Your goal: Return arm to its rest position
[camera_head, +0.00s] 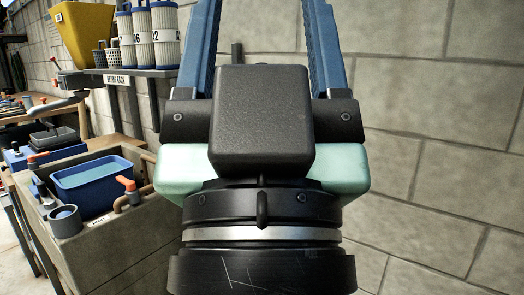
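My gripper (262,25) fills the middle of the head view, seen from behind and pointing up and away. The fingertips run past the top edge and are hidden. I see nothing held between the visible parts of the fingers. The black and pale green wrist is below the fingers, and it covers whatever lies straight behind it.
A grey block wall (445,130) stands behind and to the right. At left, a drying rack (150,73) carries white filter cartridges (164,35) and a yellow hopper (82,35). Below it, a stone basin (125,240) holds a blue tub (95,185) with orange-handled valves (126,183) nearby.

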